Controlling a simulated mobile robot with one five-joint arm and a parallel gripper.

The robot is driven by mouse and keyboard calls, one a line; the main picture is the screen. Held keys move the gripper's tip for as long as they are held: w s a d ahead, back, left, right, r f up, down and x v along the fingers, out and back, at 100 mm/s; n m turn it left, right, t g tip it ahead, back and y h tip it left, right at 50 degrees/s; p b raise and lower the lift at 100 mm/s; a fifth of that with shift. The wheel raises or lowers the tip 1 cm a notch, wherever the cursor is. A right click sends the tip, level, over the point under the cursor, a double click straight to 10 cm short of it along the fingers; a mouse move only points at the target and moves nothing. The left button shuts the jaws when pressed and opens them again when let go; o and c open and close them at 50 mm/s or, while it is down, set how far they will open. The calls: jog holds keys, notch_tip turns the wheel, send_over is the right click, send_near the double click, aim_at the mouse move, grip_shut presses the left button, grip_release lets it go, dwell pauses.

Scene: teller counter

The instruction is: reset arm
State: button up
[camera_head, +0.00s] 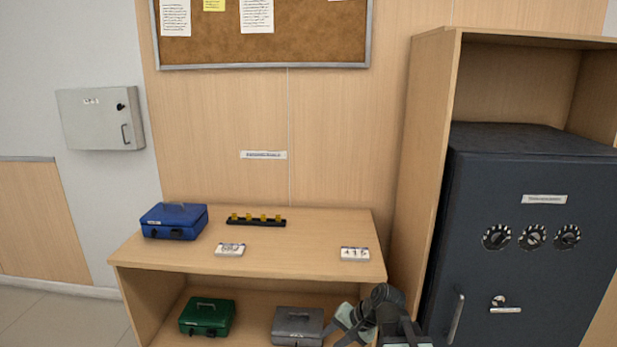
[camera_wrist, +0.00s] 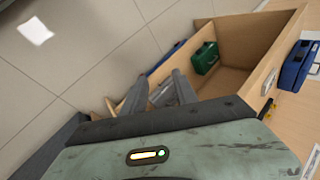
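My arm (camera_head: 385,312) shows at the bottom of the head view, in front of the right end of the wooden counter (camera_head: 300,262). My gripper (camera_wrist: 158,78) shows in the wrist view with its two grey fingers apart. Nothing is clearly held between them; a grey surface with a pale label shows in the gap. A grey cash box (camera_head: 298,325) sits on the lower shelf, just left of my arm in the head view. Whether the fingers touch it cannot be told.
A green cash box (camera_head: 207,316) is on the lower shelf. A blue cash box (camera_head: 174,221), a black strip with yellow pieces (camera_head: 256,221) and two white number cards (camera_head: 229,250) (camera_head: 355,254) are on top. A dark safe (camera_head: 532,240) stands in a wooden cabinet at right.

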jog(key=s+d+f+n+g+h, duration=0.35)
jog(key=s+d+n+h, duration=0.2)
jog(key=s+d, duration=0.4)
notch_tip(320, 180, up, 12)
jog(key=w+p, duration=0.1)
jog(key=p, duration=1.1)
jog(key=shift+d+f+m, duration=0.2)
jog(key=shift+f+m, duration=0.05)
jog(key=shift+m, duration=0.2)
